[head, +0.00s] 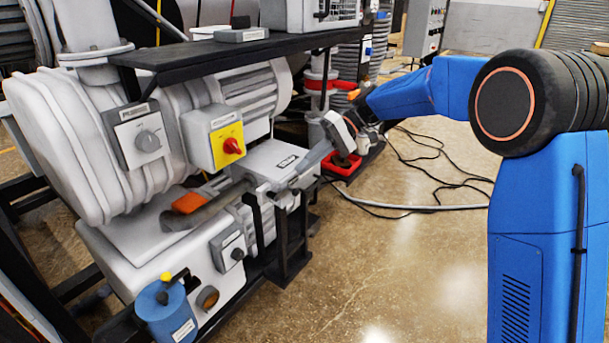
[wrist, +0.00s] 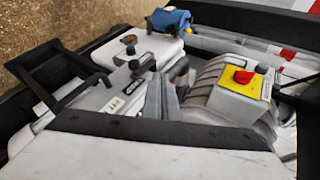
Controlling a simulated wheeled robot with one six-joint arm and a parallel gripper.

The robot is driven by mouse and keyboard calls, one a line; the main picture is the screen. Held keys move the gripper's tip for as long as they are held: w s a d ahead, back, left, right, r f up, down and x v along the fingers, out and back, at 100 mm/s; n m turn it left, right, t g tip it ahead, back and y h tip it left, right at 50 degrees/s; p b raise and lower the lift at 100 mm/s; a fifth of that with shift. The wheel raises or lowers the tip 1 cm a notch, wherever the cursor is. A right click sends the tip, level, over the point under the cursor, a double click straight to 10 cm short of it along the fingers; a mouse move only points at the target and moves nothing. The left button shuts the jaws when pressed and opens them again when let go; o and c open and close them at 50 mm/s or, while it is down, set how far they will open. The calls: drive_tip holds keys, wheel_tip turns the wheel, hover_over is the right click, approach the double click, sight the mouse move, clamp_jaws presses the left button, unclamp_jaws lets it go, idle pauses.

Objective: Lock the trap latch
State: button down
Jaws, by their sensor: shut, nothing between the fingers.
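My gripper (head: 284,187) reaches in from the right in the head view, its grey fingers low over the grey box (head: 270,160) with a small label. In the wrist view the fingers (wrist: 160,98) are together and empty, beside that labelled box. A dark grey lever with an orange grip (head: 187,203) lies to the left of my fingers, under the yellow-faced switch box; a gap separates the grip from my fingertips. A blue canister (head: 166,310) with a yellow knob stands at lower left; it also shows in the wrist view (wrist: 168,20). I cannot tell which part is the trap latch.
The yellow-faced box (head: 215,137) with a red knob is close beside my fingers; it also shows in the wrist view (wrist: 245,82). A dark shelf (head: 220,52) overhangs the machine. A black frame (head: 290,235) stands below. Cables (head: 440,150) cross the open floor behind.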

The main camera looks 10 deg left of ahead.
drive_tip(key=v, duration=0.9)
drive_tip(key=shift+w+d+f, duration=0.2)
drive_tip(key=shift+w+f, duration=0.15)
drive_tip(key=s+d+r+m+t+h, duration=0.1)
drive_tip(key=s+d+m+t+h, duration=0.5)
drive_tip(key=s+d, duration=1.35)
drive_tip(key=s+d+f+m+t+h, duration=0.1)
drive_tip(key=s+d+f+t, duration=0.2)
drive_tip(key=s+d+f, duration=0.2)
drive_tip(key=s+d+f+m+t+h, duration=0.1)
drive_tip(key=s+d+f+t, duration=0.2)
drive_tip(key=s+d, duration=0.9)
drive_tip(key=shift+s+d+f+m+h, duration=0.35)
drive_tip(key=shift+d+f, duration=0.4)
drive_tip(key=shift+f, duration=0.4)
